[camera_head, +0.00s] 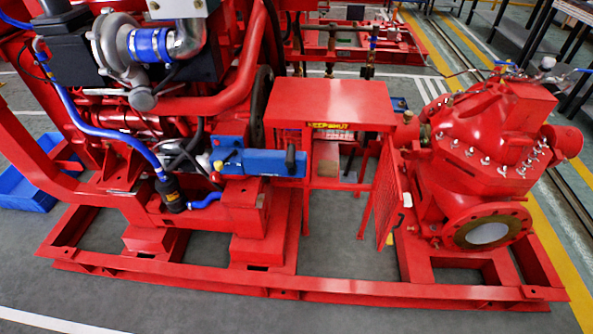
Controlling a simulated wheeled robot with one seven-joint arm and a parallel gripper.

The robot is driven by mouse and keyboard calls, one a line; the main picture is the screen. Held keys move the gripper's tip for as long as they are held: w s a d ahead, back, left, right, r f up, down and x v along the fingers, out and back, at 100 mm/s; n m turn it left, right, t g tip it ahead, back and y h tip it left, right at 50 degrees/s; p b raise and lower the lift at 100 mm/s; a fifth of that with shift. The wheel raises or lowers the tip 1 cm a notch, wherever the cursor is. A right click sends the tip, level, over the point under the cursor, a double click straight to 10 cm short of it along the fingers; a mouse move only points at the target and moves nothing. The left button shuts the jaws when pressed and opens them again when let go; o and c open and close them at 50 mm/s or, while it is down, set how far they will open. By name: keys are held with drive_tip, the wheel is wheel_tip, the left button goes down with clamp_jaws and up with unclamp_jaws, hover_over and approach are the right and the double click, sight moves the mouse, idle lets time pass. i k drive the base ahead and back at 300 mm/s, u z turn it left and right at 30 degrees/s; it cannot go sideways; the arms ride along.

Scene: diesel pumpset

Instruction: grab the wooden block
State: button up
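A small brownish block-like piece (327,168) shows inside the open red guard box (330,103), below its top cover and between its legs. It may be the wooden block, but it is small and shaded, so I cannot tell for sure. The guard's hinged mesh door (389,197) stands swung open at the right of the opening. My gripper is not in the head view.
A red engine (215,100) with a blue box-shaped part (262,162) stands left of the guard. A red pump (488,140) stands right. A red base frame (300,284) runs along the front. Grey floor is free in front of it.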

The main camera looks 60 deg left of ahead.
sight(326, 168)
drive_tip(key=u, duration=1.85)
drive_tip(key=i, duration=1)
drive_tip(key=u, duration=0.05)
